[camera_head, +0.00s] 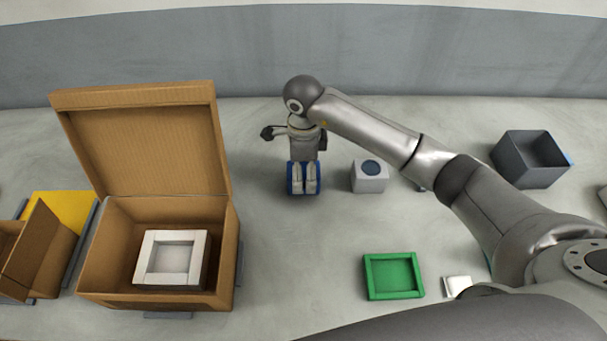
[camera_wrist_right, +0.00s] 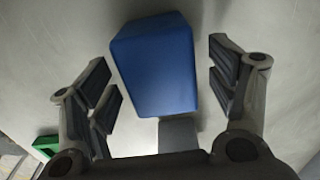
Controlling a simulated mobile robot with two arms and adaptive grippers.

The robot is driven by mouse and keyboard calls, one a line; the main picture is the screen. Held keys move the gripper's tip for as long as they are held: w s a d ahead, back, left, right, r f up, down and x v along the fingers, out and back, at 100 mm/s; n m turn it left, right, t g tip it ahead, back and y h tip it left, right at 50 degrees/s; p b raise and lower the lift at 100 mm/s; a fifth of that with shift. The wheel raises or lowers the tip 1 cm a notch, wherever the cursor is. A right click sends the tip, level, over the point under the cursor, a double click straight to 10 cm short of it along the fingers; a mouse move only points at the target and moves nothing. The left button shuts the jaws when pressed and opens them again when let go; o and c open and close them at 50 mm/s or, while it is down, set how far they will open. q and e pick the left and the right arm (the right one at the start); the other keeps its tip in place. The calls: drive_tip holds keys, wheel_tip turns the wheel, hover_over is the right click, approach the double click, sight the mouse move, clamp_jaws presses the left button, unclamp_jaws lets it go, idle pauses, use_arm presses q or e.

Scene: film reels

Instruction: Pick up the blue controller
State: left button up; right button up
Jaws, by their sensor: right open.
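The blue controller (camera_wrist_right: 155,65) is a plain blue box that lies between the two spread fingers of my right gripper (camera_wrist_right: 165,90) in the right wrist view. A gap shows between the box and each finger. In the head view the blue controller (camera_head: 290,180) is mostly hidden behind my right gripper (camera_head: 303,181), which points down over it at the middle of the table. My right gripper is open and holds nothing. My left gripper does not show.
A grey block with a dark round top (camera_head: 369,178) stands just right of the controller. An open cardboard box (camera_head: 225,262) holding a white frame (camera_head: 195,240) is at left. A green tray (camera_head: 393,294), a white piece (camera_head: 457,284) and a dark open bin (camera_head: 541,178) are at right.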

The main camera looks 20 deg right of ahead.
drive_tip(key=shift+r, duration=0.1)
drive_tip(key=c, duration=1.4)
